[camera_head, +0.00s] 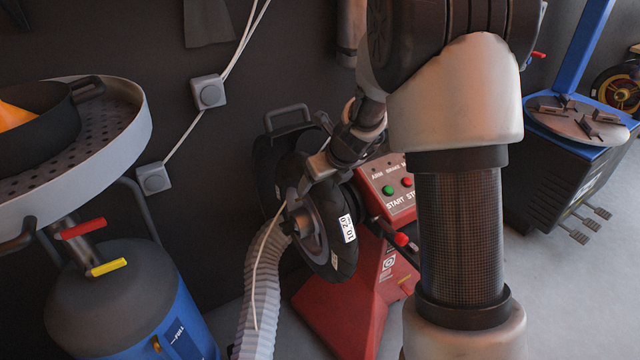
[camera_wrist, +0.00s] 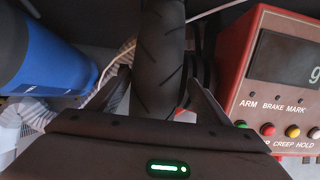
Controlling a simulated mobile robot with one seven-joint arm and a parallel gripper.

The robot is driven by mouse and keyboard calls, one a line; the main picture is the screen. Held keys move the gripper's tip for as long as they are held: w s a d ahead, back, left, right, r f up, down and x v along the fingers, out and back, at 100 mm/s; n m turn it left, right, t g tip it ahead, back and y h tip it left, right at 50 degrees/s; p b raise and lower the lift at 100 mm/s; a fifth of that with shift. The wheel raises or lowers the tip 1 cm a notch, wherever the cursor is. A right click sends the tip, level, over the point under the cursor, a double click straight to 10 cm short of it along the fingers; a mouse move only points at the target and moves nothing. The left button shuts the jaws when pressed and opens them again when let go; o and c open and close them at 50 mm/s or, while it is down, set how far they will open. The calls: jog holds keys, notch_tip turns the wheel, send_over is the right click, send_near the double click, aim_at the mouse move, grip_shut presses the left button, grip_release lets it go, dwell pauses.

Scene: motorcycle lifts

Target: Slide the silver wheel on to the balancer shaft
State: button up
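The silver wheel (camera_head: 306,232), a grey rim in a black tyre with a white label, stands upright in the head view, off the floor, at the left side of the red balancer (camera_head: 345,305). My gripper (camera_head: 319,168) reaches down over the tyre's top.
The balancer's button panel (camera_head: 392,187) is right of the wheel, with a red-knobbed lever (camera_head: 401,239) below. A ribbed grey hose (camera_head: 262,290) runs close at the left. A blue drum (camera_head: 135,305) under a round tray (camera_head: 120,120) stands left. A tyre changer (camera_head: 560,150) is right.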

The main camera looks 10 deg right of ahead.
jog(key=shift+s+f, duration=0.3)
jog(key=shift+f, duration=0.05)
jog(key=shift+r, duration=0.3)
jog(key=s+r+n+p, duration=0.4)
jog(key=s+r+n, duration=0.3)
jog(key=s+r, duration=0.3)
jog(key=s+r+n+p, duration=0.3)
jog(key=s+r+n, duration=0.35)
jog(key=r, duration=0.65)
jog(key=s+d+r+n+h, duration=0.1)
jog(key=s+d+n, duration=0.1)
jog(key=s+n, duration=0.6)
jog(key=s+d+r+n+h, duration=0.1)
jog(key=s+r+n, duration=0.1)
jog(key=s+n, duration=0.6)
notch_tip(320, 180, up, 16)
jog(key=n+p, duration=0.2)
jog(key=p, duration=1.4)
jog(key=shift+w+d+f, duration=0.15)
jog(key=shift+w, duration=0.3)
